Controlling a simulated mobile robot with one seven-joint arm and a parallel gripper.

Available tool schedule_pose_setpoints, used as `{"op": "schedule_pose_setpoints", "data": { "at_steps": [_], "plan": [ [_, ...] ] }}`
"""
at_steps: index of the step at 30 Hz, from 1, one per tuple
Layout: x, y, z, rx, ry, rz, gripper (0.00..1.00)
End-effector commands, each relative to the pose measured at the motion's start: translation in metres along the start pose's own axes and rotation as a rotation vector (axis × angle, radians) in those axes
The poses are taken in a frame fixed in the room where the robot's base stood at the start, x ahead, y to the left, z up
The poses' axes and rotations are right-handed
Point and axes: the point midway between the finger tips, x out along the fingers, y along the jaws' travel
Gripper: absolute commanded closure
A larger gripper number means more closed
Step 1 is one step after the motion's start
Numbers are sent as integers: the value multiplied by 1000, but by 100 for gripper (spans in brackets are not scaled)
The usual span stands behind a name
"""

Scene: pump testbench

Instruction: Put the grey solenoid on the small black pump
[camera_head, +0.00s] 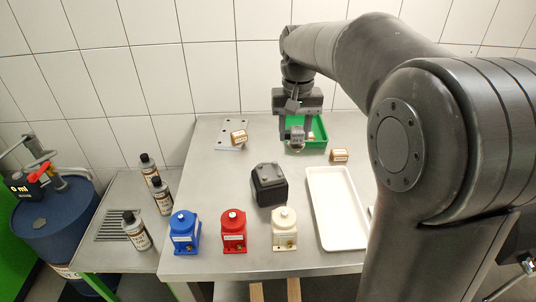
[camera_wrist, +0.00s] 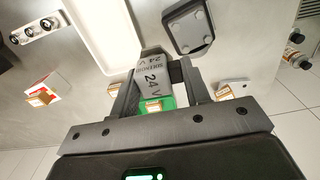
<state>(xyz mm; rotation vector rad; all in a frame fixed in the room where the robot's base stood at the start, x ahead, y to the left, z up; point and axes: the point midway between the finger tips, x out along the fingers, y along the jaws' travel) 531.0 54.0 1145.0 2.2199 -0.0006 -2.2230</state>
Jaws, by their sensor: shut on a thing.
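The grey solenoid (camera_wrist: 152,80), marked "24 V", is held between the two fingers of my gripper (camera_wrist: 157,92) in the wrist view. In the head view my gripper (camera_head: 296,128) points down in front of the green bin (camera_head: 318,149), with the solenoid (camera_head: 297,144) at its tip. The small black pump (camera_head: 269,184) stands on the bench, nearer the body camera and a little left of the gripper, apart from it. The pump also shows at the top of the wrist view (camera_wrist: 188,29), with round studs on its top.
A blue pump (camera_head: 184,232), a red pump (camera_head: 233,232) and a white pump (camera_head: 284,230) stand along the front edge. A white tray (camera_head: 336,205) lies right of the black pump. Small boxed parts (camera_head: 339,155) and a grey plate (camera_head: 231,134) are at the back.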

Motion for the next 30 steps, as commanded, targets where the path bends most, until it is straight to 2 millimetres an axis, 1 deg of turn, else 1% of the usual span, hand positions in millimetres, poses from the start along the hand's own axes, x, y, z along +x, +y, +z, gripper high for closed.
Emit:
{"op": "schedule_pose_setpoints", "data": {
  "at_steps": [1,4,6,10,14,16,22,24,30],
  "plan": [
    [8,-12,-4,-5,-3,1,86],
    [21,-33,-12,-4,-1,1,86],
    [28,-45,-15,-3,-1,0,86],
    [37,-59,-21,-1,1,0,86],
    [42,-64,-22,1,1,0,86],
    [48,-64,-22,1,0,0,86],
    [77,-64,-22,0,0,1,86],
    [80,-64,-22,0,1,0,86],
    [80,-64,-22,1,2,0,86]
  ]
}}
